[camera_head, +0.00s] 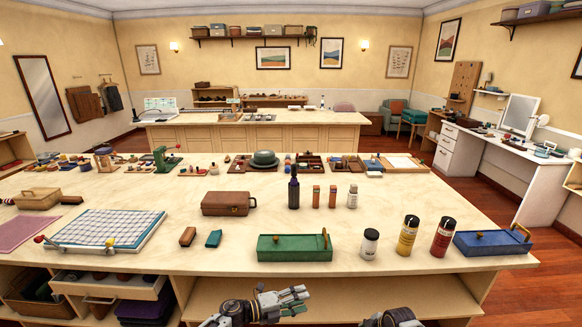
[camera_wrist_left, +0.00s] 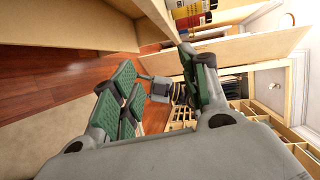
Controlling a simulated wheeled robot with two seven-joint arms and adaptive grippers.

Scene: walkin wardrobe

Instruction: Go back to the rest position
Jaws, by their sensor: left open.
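My left gripper (camera_head: 293,300) is at the bottom middle of the head view, in front of the near worktable (camera_head: 345,232) and its open shelf. Its fingers point to the right. In the left wrist view the green-padded fingers (camera_wrist_left: 158,70) are spread, with nothing held between them. Only a small dark part of my right gripper (camera_head: 393,318) shows at the bottom edge of the head view; its fingers are hidden.
A brown case (camera_head: 228,204) lies behind. Wooden floor (camera_head: 530,290) is clear at right.

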